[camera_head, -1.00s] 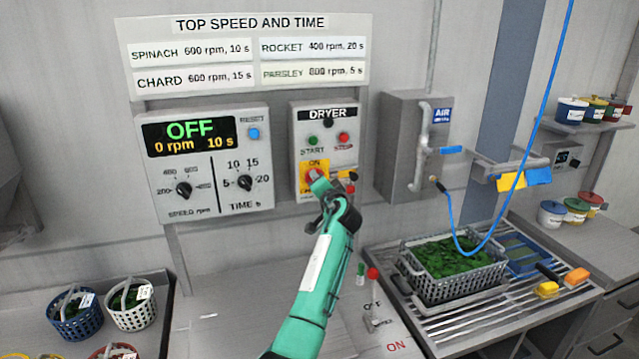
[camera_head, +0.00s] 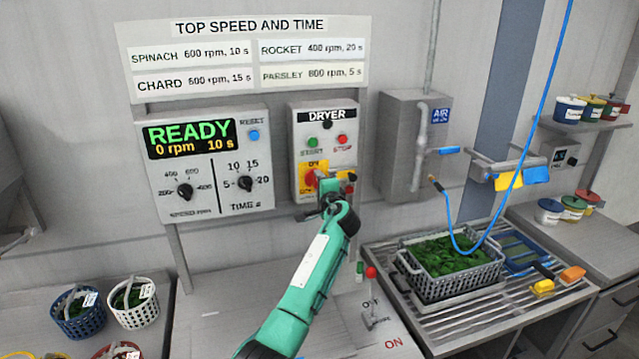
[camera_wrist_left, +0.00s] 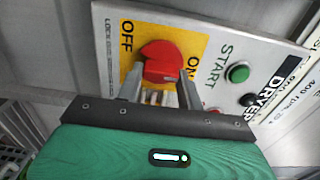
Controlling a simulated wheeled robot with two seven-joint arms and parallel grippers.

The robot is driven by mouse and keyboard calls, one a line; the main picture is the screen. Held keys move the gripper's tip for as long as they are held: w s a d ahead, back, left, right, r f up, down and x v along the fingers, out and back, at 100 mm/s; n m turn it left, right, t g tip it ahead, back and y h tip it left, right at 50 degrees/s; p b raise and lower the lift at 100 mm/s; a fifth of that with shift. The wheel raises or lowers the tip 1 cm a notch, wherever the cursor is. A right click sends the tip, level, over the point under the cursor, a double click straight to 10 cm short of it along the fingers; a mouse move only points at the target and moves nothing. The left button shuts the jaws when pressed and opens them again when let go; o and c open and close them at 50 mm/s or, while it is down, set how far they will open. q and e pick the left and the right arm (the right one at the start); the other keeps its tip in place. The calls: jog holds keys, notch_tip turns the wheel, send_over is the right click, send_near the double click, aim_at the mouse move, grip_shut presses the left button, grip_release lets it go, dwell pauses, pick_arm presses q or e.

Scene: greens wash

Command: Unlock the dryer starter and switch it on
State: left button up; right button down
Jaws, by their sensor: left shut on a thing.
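The dryer starter (camera_head: 327,128) is a grey box on the wall with a green START button (camera_head: 313,143) and a red STOP button (camera_head: 341,140). Its red rotary switch (camera_head: 310,181) sits on a yellow plate marked ON and OFF. In the left wrist view my left gripper (camera_wrist_left: 161,85) has its fingers on both sides of the red switch handle (camera_wrist_left: 163,55) and is shut on it. The gripper partly hides the plate in the head view. Small yellow and red items (camera_head: 350,176) show just right of the switch, partly hidden. My right gripper is out of view.
The speed and time panel (camera_head: 205,165) left of the starter reads READY, 0 rpm, 10 s. A grey air box (camera_head: 400,145) stands to the right. Below are a red-knobbed lever (camera_head: 371,272) and a basket of greens (camera_head: 450,280) on a slatted rack. Small baskets (camera_head: 132,303) stand lower left.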

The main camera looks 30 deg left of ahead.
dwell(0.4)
pick_arm(q)
jog(key=o, duration=1)
jog(key=shift+d, duration=0.1)
jog(key=b+v, duration=0.5)
jog(key=v, duration=0.8)
jog(key=shift+s+d, duration=0.2)
jog(key=shift+d, duration=0.05)
